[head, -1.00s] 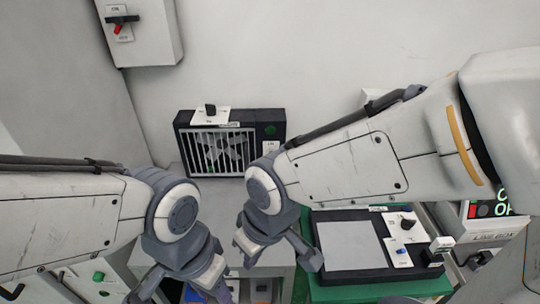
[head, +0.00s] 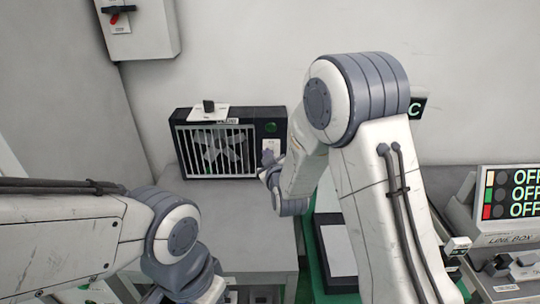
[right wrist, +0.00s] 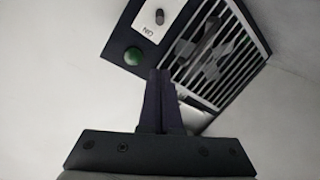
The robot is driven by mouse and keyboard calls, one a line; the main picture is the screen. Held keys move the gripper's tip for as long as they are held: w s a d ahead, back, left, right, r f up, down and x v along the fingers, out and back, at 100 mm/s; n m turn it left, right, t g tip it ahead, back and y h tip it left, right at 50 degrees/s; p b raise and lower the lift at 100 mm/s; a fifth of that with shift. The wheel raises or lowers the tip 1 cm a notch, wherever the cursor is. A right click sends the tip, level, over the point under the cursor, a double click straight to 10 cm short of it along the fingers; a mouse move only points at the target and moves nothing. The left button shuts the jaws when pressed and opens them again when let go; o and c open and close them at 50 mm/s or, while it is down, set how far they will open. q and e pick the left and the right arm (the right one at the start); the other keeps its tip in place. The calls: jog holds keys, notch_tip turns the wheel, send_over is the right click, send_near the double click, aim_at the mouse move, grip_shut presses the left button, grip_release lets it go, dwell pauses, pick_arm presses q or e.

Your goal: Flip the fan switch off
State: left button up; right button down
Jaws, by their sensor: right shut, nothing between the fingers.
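The fan unit is a dark box with a white grille (head: 215,150), standing on a grey surface against the wall. A green lamp (head: 270,127) is on its right front. Below the lamp is a white switch plate (head: 271,145), partly hidden by my gripper in the head view. My right gripper (head: 268,170) is shut and empty, in front of the fan's lower right. In the right wrist view its closed fingers (right wrist: 160,78) point toward the fan; the switch plate (right wrist: 153,16) reads ON upside down, with a small toggle. Contact cannot be told. My left gripper's fingers are out of view.
A white plate with a black knob (head: 208,107) is on the fan's top. A wall box (head: 140,30) with a red-tipped lever hangs upper left. A display reading OFF (head: 510,190) stands at right. A dark-framed panel (head: 338,250) lies beneath my right arm.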

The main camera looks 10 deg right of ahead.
jog(key=shift+w+d, duration=0.1)
jog(key=shift+d, duration=0.1)
jog(key=w+p, duration=0.1)
jog(key=w, duration=0.2)
jog(key=w+p, duration=0.1)
jog(key=w, duration=0.2)
jog(key=w+f+p, duration=0.1)
jog(key=w, duration=0.2)
jog(key=shift+w+a, duration=0.15)
jog(key=shift+a, duration=0.05)
jog(key=f, duration=0.1)
jog(key=d+f+p, duration=0.1)
jog(key=shift+s+d+f, duration=0.3)
jog(key=shift+s, duration=0.05)
jog(key=shift+s+d+f+p, duration=0.15)
jog(key=shift+s+f+p, duration=0.05)
jog(key=shift+f+p, duration=0.15)
jog(key=shift+f, duration=0.1)
